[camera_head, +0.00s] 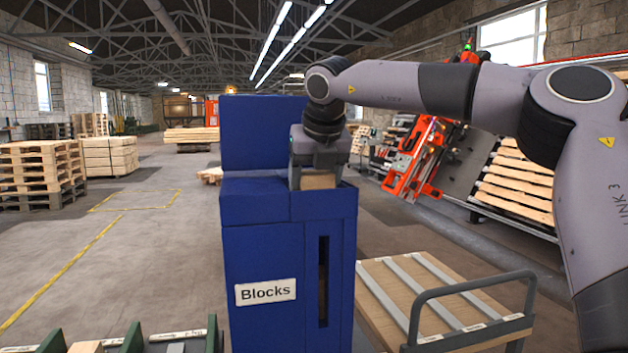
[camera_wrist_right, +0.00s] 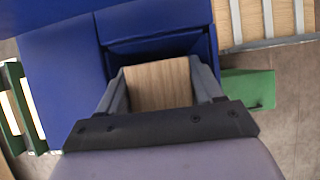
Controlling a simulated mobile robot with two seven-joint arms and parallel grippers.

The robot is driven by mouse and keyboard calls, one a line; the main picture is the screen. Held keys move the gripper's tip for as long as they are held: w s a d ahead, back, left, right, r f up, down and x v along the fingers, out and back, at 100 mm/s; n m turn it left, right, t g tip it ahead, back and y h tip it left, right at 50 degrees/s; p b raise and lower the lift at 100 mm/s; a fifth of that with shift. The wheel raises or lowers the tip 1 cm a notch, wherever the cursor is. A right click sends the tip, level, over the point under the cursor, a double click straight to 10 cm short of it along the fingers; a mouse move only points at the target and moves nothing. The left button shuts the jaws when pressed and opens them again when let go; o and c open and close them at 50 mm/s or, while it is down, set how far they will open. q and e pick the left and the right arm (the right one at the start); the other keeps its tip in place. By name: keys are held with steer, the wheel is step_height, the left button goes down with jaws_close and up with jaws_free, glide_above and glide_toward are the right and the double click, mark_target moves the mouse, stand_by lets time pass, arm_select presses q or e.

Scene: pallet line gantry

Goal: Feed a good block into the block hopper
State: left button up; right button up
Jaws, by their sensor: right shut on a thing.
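The block hopper (camera_head: 265,265) is a tall blue box with a white "Blocks" label and a narrow vertical slot in its front. My right gripper (camera_head: 319,183) reaches over its top from the right, pointing down. It is shut on a pale wooden block (camera_head: 320,181), which sits at the top opening on the hopper's right side. In the right wrist view the block (camera_wrist_right: 160,86) is between the two grey fingers, with the hopper's dark blue opening (camera_wrist_right: 155,46) just beyond it. How deep the block is in the opening is hard to tell. My left gripper is out of view.
A cart (camera_head: 390,291) with a wooden deck, metal strips and a grey handle stands right of the hopper. Green-posted racks (camera_head: 132,338) holding wood are at the lower left. Pallet stacks (camera_head: 40,168) stand far left. An orange machine (camera_head: 421,150) is behind right. The left floor is open.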

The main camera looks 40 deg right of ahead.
steer(key=shift+f, duration=0.1)
steer(key=o, duration=1.1)
steer(key=shift+o, duration=0.3)
steer(key=v, duration=0.7)
steer(key=shift+s, duration=0.1)
